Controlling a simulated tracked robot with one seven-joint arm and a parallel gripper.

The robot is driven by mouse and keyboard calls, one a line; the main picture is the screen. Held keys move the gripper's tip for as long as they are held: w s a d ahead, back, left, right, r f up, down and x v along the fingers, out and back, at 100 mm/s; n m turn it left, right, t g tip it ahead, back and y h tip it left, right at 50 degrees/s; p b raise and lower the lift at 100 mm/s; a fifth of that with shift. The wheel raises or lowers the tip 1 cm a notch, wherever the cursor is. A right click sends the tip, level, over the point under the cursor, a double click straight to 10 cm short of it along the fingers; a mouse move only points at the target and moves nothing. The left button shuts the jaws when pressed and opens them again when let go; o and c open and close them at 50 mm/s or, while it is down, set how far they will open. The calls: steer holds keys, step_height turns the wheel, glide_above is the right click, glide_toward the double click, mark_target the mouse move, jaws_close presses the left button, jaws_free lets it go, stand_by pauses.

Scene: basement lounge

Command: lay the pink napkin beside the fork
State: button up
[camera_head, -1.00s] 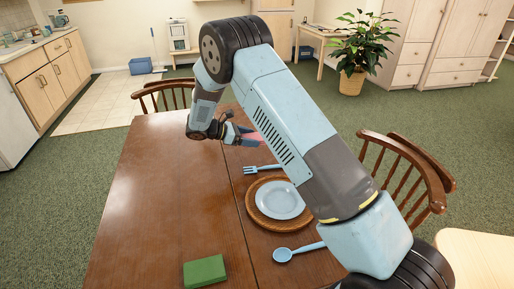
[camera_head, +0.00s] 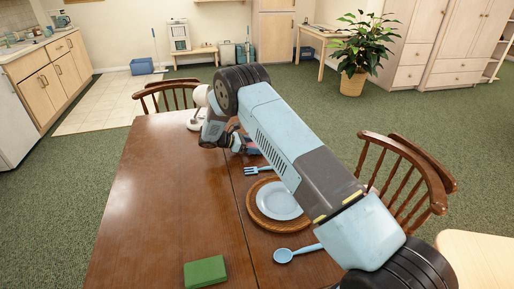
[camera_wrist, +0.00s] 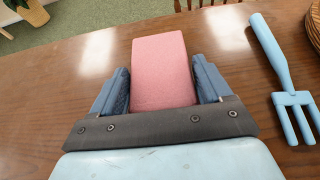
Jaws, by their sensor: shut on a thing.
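The pink napkin (camera_wrist: 162,72) is a folded block between the two blue fingers of my gripper (camera_wrist: 162,88), which is shut on it. In the head view my gripper (camera_head: 241,144) is low over the table's far part, mostly hidden by my arm. The light blue fork (camera_wrist: 285,80) lies to the right of the napkin in the wrist view, apart from it, with its tines towards the camera. In the head view the fork (camera_head: 257,170) lies just beyond the plate. I cannot tell whether the napkin touches the table.
The wooden table (camera_head: 165,200) is clear on its left side. A blue plate (camera_head: 279,200) sits on a round woven mat (camera_head: 254,214), with a blue spoon (camera_head: 285,255) nearer. A green block (camera_head: 205,271) lies at the near edge. A white object (camera_head: 194,122) stands at the far end.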

steer(key=shift+f, duration=0.3)
steer(key=o, duration=1)
steer(key=shift+c, duration=0.2)
steer(key=v, duration=1.2)
steer(key=shift+r, duration=0.1)
